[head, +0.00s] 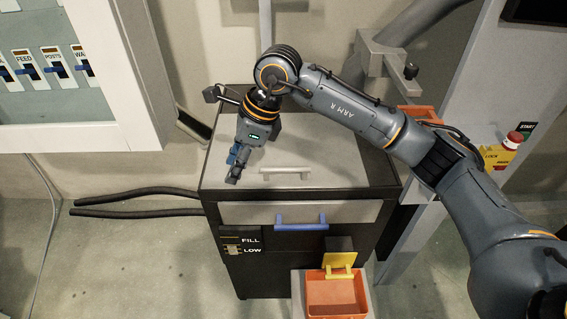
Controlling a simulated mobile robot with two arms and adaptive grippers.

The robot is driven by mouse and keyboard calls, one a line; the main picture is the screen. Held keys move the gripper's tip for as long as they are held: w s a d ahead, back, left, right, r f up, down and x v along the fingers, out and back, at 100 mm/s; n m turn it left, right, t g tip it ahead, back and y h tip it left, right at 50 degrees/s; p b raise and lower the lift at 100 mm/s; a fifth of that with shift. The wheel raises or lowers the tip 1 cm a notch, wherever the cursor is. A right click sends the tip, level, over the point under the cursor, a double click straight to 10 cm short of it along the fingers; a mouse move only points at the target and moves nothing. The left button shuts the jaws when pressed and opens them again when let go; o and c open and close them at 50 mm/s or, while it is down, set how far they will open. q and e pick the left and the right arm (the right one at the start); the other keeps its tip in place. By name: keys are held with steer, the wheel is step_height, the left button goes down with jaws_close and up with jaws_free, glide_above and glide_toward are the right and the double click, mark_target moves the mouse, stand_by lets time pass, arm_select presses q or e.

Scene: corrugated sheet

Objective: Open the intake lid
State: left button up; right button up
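The intake lid (335,152) is the flat grey panel on top of a dark cabinet, and it lies shut. A pale bar handle (286,171) stands near its front edge. My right gripper (235,170) points down over the left part of the lid, to the left of the pale handle and apart from it. Its fingers are seen nearly edge-on, so I cannot tell their opening. Nothing shows held in it. Part of the lid's back left is hidden behind my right gripper and wrist. My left gripper is not in view.
The cabinet front has a blue handle (301,222), a yellow handle (340,272) and an orange bin (336,298) below. A switch panel (42,70) hangs at the left. A red button (514,139) is at the right. Dark hoses (135,201) lie left of the cabinet.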

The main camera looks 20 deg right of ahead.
mark_target(284, 168)
steer(key=w+d+r+t+h, duration=0.1)
steer(key=w+d+r+h, duration=0.15)
steer(key=d, duration=0.35)
steer(key=w+d+r+h, duration=0.1)
steer(key=d+h, duration=0.2)
steer(key=d, duration=0.3)
steer(key=shift+m, duration=0.4)
steer(key=w+f+p, duration=0.1)
steer(key=f, duration=0.3)
steer(key=f+p, duration=0.1)
steer(key=f, duration=0.4)
steer(key=w+f+p, duration=0.1)
steer(key=f, duration=0.3)
steer(key=shift+w+f, duration=0.25)
steer(key=shift+w, duration=0.05)
jaws_close()
